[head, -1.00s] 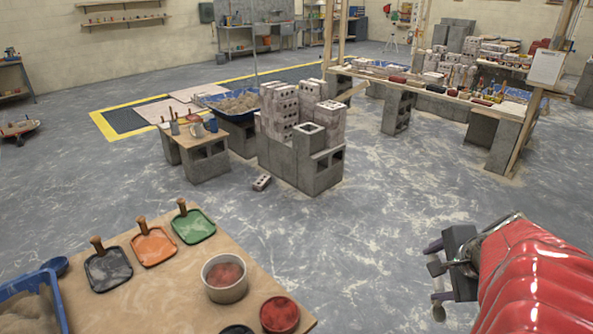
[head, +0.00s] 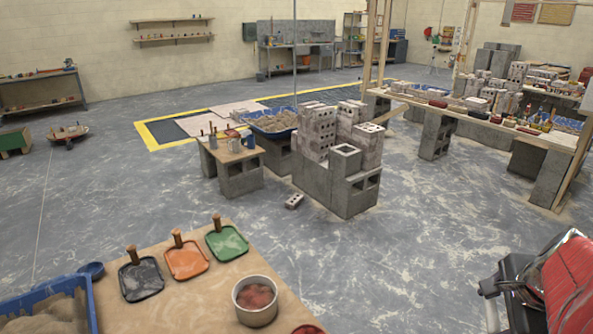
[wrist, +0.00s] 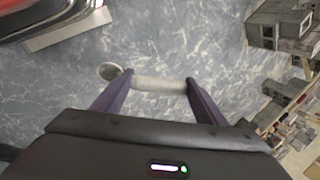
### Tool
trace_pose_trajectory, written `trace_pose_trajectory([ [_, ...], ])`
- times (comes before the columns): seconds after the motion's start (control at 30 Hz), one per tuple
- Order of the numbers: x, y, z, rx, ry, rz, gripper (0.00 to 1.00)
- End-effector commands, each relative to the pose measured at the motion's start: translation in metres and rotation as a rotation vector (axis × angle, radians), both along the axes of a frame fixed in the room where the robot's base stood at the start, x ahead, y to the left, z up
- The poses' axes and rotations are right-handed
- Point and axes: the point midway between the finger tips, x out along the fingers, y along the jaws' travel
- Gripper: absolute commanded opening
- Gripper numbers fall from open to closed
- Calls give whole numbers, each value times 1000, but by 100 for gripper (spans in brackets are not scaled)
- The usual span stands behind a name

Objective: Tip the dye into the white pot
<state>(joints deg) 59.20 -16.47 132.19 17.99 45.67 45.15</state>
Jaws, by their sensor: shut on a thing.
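The white pot (head: 256,305) stands on the tan board at the lower middle of the head view, with reddish, patchy contents. My gripper (wrist: 159,77) is shut on a pale grey, tube-like thing (wrist: 155,85), which lies crosswise between its two dark fingers. The thing's left end is round, with a pale rim and a greyer middle; I cannot tell what is in it. The floor shows behind it. The held thing is not clear there.
The board (head: 205,290) bears a black tray (head: 141,281), an orange tray (head: 186,262) and a green tray (head: 227,243), each with a brown handle. A blue tub (head: 45,300) of sand is at left. A red round dish (head: 308,329) is cut off below. Block stacks stand beyond open floor.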

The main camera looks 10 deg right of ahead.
Motion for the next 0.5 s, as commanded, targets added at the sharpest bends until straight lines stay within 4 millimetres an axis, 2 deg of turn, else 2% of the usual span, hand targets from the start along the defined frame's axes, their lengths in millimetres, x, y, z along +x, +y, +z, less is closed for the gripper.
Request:
trace_pose_trajectory([
  [0.5,4,-1,0,140,302,3,16],
])
